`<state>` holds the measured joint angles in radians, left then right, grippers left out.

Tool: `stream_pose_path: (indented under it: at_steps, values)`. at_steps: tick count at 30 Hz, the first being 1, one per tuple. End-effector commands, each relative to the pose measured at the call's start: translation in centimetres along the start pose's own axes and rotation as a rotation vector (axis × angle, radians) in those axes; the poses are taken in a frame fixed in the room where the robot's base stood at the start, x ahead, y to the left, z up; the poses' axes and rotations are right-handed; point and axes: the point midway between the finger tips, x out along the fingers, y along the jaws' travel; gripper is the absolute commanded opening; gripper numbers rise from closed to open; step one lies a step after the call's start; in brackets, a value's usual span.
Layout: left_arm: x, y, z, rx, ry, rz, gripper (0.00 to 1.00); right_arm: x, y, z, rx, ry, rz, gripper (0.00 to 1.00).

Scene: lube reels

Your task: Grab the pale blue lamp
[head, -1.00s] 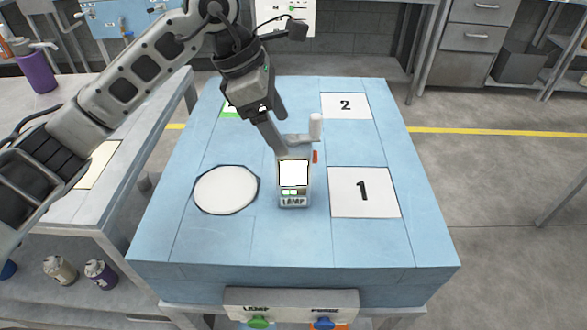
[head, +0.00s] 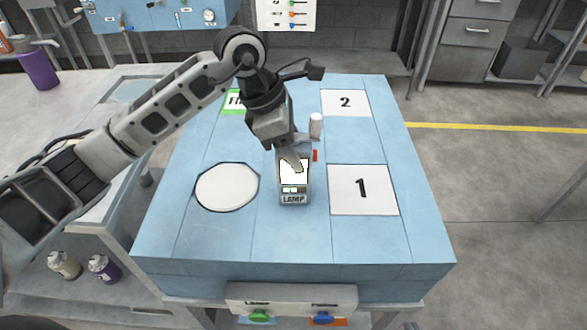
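A small grey box labelled LAMP (head: 293,199) stands upright on the pale blue table, with a bright white panel on its face. I cannot make out a pale blue colour on it. My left gripper (head: 293,163) reaches in from the upper left, its fingertip in front of the top of the box and overlapping the white panel. Whether it touches the box, and whether the fingers are open, cannot be told. My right gripper is not in view.
A white cylinder (head: 316,125) stands just behind the box. Green (head: 259,317) and blue (head: 322,318) knobs are on the front panel.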

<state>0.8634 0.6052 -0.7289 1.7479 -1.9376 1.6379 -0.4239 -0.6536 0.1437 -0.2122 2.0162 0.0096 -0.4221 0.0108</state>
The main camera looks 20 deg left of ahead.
Motion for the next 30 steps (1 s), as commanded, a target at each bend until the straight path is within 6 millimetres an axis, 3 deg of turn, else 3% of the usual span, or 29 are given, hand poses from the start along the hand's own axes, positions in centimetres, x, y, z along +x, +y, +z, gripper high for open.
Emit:
stream_pose_path:
  at_steps: [1, 3, 12, 17, 20, 27, 30]
  values:
    - [0.0, 0.0, 0.0, 0.0, 0.0, 0.001, 0.18, 0.0, 0.0, 0.1, 0.001, -0.001, 0.0, 0.0]
    - [0.0, 0.0, 0.0, 0.0, 0.0, 0.001, 0.0, -0.1, 0.0, 0.1, 0.001, -0.003, 0.0, 0.0]
    - [-0.3, 0.1, 0.1, 0.001, -0.002, 0.003, 0.0, -0.2, -0.1, -0.1, 0.002, 0.003, -0.001, 0.0]
    - [-1.5, 0.1, 0.7, 0.003, -0.004, 0.007, 0.0, 0.1, -0.1, 0.1, 0.002, 0.007, -0.002, 0.0]
    - [-3.2, 0.1, 1.4, 0.005, -0.005, 0.009, 0.0, 0.4, -0.1, 0.6, 0.003, 0.007, -0.004, 0.0]
    - [-9.2, -4.1, 1.0, 0.006, -0.003, 0.01, 0.0, 0.6, -0.2, 0.9, -0.002, 0.003, -0.009, 0.0]
    - [-10.7, -6.3, 0.2, 0.005, 0.0, 0.009, 0.0, 0.8, -0.2, 1.0, -0.002, 0.009, -0.013, 0.0]
